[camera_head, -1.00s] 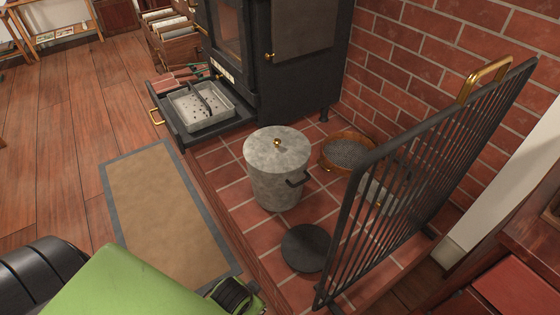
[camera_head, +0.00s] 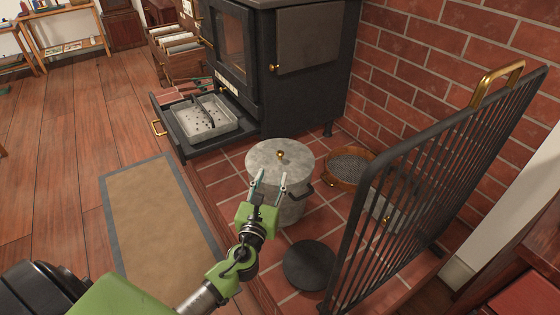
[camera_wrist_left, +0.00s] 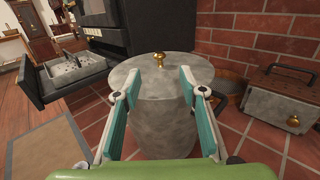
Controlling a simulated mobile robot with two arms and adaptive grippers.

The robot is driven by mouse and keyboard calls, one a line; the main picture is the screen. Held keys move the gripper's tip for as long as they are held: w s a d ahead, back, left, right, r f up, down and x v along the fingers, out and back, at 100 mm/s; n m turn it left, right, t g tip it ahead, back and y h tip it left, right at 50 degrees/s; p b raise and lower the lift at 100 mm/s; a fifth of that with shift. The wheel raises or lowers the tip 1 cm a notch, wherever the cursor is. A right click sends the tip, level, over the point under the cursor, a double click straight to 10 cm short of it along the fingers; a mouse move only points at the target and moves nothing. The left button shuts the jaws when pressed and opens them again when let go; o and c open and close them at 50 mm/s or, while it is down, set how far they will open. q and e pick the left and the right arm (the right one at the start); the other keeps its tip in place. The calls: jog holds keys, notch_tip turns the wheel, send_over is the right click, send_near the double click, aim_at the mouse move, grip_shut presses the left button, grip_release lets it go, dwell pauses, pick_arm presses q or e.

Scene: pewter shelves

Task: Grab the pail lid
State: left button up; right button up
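The pail lid (camera_head: 281,155) is a grey mottled metal disc with a small brass knob (camera_head: 281,155) in its middle. It sits on top of the grey metal pail (camera_head: 292,209), which stands upright on the tile hearth. My left gripper (camera_head: 270,178) is open and empty at the near side of the lid. In the left wrist view, its two teal-padded fingers are spread, with the brass knob (camera_wrist_left: 159,59) beyond and between their tips. I cannot tell whether the fingers touch the lid. My right gripper is not in view.
A black fire screen (camera_head: 440,180) stands at the right of the pail. A dark round disc (camera_head: 310,263) lies on the tiles in front. A wooden sieve (camera_head: 352,168) sits behind right. The black stove (camera_head: 290,80) has an open drawer holding an ash tray (camera_head: 201,121).

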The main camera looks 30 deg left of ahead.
aim_at(279, 155)
pick_arm(q)
jog(key=x, duration=0.7)
jog(key=shift+b, duration=0.3)
jog(key=shift+b+x, duration=0.6)
jog(key=shift+x, duration=2.05)
jog(key=shift+a, duration=0.1)
grip_shut()
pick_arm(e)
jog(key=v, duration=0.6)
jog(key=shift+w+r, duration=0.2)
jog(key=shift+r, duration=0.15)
